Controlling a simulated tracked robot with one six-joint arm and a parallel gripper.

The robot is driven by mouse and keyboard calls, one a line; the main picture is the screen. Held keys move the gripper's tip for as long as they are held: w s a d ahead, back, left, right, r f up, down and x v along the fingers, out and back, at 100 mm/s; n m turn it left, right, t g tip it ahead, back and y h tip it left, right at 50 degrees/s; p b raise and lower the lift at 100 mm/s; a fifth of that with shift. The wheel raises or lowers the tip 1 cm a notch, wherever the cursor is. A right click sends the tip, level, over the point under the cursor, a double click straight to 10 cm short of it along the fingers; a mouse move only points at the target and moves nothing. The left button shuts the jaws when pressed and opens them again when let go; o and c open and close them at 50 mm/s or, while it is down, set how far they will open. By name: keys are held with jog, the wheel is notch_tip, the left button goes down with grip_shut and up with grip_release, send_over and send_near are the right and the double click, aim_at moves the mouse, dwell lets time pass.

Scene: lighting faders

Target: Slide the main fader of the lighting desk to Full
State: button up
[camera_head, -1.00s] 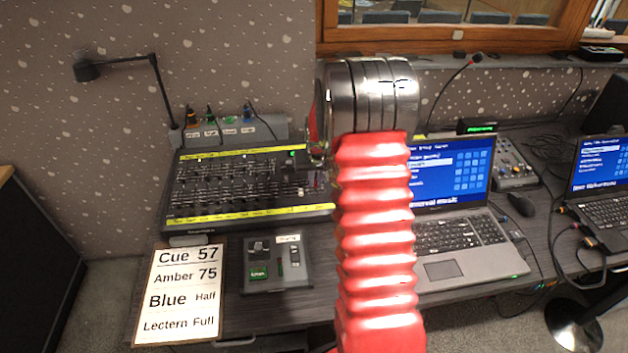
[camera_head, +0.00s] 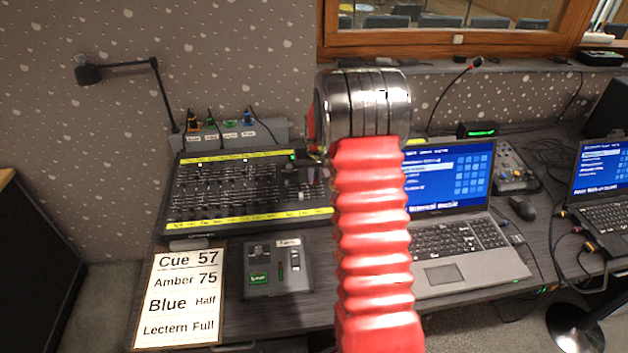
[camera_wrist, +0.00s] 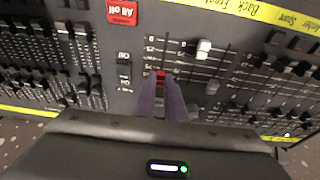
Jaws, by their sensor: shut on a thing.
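The lighting desk (camera_head: 172,205) stands against the wall in the head view, with rows of faders between yellow label strips. In the wrist view my gripper (camera_wrist: 160,83) has its purple fingers shut on a red fader cap (camera_wrist: 160,74), which stands in a scaled slot. I cannot read which label belongs to it. A white fader cap (camera_wrist: 203,46) and a grey fader cap (camera_wrist: 212,87) stand in slots to its right.
A red "All off" button (camera_wrist: 122,12) and a small black switch (camera_wrist: 124,72) lie left of the fingers. A laptop (camera_head: 445,240) stands right of my arm. A small control box (camera_head: 276,266) and a cue card (camera_head: 180,295) lie in front of the desk.

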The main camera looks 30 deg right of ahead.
jog(key=o, duration=0.5)
jog(key=shift+w, duration=0.1)
jog(key=shift+c, duration=0.2)
jog(key=shift+r, duration=0.15)
jog(key=shift+r, duration=1.1)
jog(key=v, duration=1.3)
jog(key=shift+r, duration=0.35)
jog(key=shift+a, duration=0.1)
